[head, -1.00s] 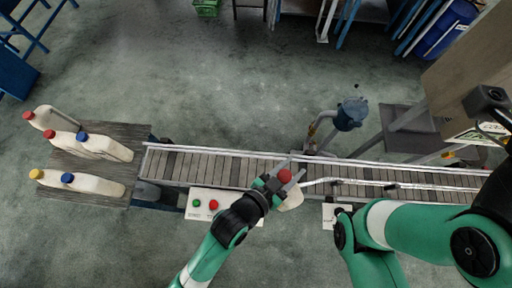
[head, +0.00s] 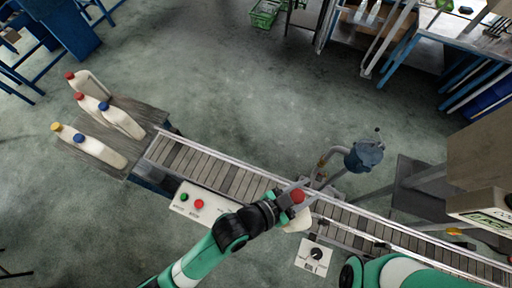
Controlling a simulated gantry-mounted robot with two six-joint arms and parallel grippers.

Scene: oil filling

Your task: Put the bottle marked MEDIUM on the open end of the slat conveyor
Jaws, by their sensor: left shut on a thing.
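The slat conveyor (head: 215,172) runs from upper left to lower right; its left end by the wooden table is bare. I cannot tell whether this bottle touches the slats. No label marked MEDIUM is readable. My right gripper is out of view.
A blue filling device (head: 364,154) on a post stands beyond the conveyor, near the held bottle. A button panel (head: 205,206) and a dial box (head: 314,256) sit along the near side. A scale-like display (head: 485,212) is at the right.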

